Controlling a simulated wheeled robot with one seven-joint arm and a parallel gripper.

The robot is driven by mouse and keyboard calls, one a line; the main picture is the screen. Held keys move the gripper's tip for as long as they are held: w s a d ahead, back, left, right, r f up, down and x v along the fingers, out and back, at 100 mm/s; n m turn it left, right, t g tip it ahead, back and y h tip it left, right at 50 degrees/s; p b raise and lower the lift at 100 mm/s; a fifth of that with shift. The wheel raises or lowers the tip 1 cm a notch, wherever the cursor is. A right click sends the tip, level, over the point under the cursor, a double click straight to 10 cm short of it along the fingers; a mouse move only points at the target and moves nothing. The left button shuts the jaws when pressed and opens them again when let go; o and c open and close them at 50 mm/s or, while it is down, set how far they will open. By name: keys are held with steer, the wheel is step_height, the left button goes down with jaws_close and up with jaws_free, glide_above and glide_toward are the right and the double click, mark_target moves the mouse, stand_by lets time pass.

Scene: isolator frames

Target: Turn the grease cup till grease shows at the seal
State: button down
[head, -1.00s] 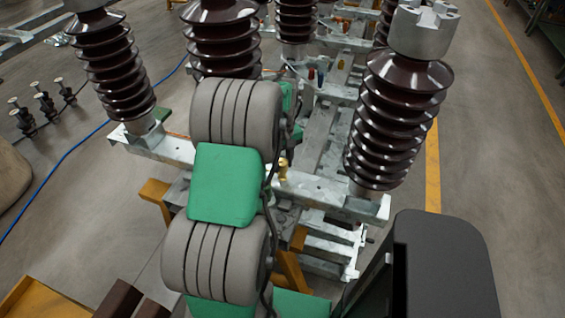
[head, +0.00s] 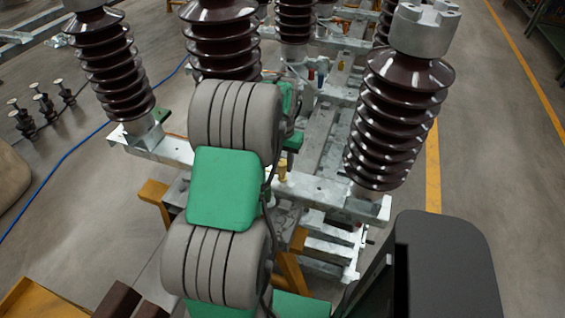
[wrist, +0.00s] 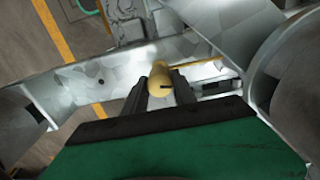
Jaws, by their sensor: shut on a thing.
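The grease cup (wrist: 160,80) is a small brass-yellow cylinder with a dark slot-like mark on its side. It stands by the grey metal frame, and its yellow body also shows in the head view (head: 282,171), just right of my green arm link. My gripper (wrist: 161,88) has its two dark fingers on either side of the cup, shut on it. In the head view my arm hides most of the gripper. I cannot make out the seal or any grease on it.
A galvanised frame beam (head: 325,192) runs beside the cup. Ribbed brown insulators stand close by, one to the right (head: 395,120) and one to the left (head: 110,65). A blue cable (head: 70,180) lies on the floor at left. Open floor lies at right.

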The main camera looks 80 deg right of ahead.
mark_target(282, 162)
steer(key=shift+m, duration=0.5)
steer(key=c, duration=1)
jaws_free()
steer(key=shift+r, duration=0.15)
step_height(282, 162, up, 8)
steer(key=shift+f+b, duration=0.2)
steer(key=shift+b, duration=0.15)
